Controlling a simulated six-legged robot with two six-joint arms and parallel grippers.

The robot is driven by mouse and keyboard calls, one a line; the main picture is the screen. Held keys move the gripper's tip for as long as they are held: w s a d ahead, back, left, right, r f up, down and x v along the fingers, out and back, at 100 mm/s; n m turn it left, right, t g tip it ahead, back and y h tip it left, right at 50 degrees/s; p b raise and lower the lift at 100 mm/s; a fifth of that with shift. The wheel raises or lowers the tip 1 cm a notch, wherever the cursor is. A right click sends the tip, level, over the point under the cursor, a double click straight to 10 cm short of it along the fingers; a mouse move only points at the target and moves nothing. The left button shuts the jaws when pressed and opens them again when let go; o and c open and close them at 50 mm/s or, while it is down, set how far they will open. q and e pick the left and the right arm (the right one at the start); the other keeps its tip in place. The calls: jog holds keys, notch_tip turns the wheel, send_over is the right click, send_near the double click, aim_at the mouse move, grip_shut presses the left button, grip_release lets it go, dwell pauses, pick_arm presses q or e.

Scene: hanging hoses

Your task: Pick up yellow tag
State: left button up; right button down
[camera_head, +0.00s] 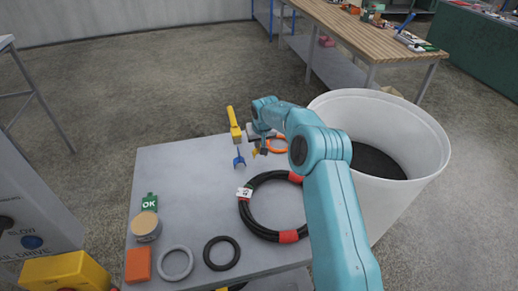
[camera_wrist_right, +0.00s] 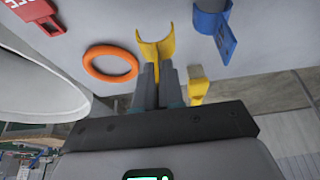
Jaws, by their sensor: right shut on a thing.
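The yellow tag (camera_wrist_right: 157,45) shows in the right wrist view as a curved, open C-shaped yellow piece at my fingertips. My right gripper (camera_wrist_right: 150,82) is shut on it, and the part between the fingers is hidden. In the head view the gripper (camera_head: 262,146) is over the far part of the grey table, and a small yellow bit (camera_head: 255,152) shows beside it. I cannot tell whether the tag is clear of the table. My left gripper is not in view.
A blue tag (camera_head: 239,160) and a yellow bar-shaped object (camera_head: 234,122) are left of the gripper. An orange ring (camera_wrist_right: 110,63) lies close by. A black hose coil (camera_head: 246,208) with red bands is nearer. A large white bin (camera_head: 405,190) stands right of the grey table (camera_head: 185,175).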

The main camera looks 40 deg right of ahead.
notch_tip(320, 180, up, 8)
jog(key=shift+r, duration=0.15)
notch_tip(320, 180, up, 9)
jog(key=p, duration=0.1)
jog(key=shift+p, duration=0.3)
jog(key=shift+w, duration=0.1)
dwell(0.3)
jog(key=shift+w+d+m, duration=0.15)
jog(key=shift+w+m, duration=0.1)
jog(key=shift+m, duration=0.05)
jog(key=shift+s+d, duration=0.1)
